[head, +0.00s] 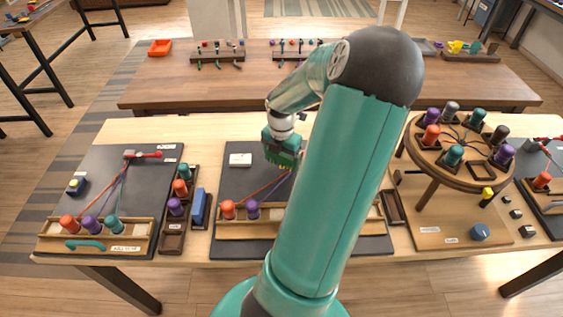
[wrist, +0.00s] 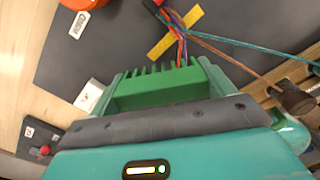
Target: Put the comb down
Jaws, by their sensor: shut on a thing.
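My gripper (head: 283,146) is over the middle dark board (head: 232,178) in the head view, with my arm hiding the board's right part. In the wrist view my gripper (wrist: 160,95) is shut on the green comb (wrist: 160,84), which lies across between the fingers with its teeth pointing away from the palm. I cannot tell whether the teeth touch the cords or how high the comb is.
Orange (head: 228,209) and purple (head: 252,209) bobbins stand in the wooden rack at the board's front. A dark tray with a blue block (head: 199,207) is at left. A round braiding stand (head: 463,153) with several bobbins is at right. A white card (head: 240,160) lies on the board.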

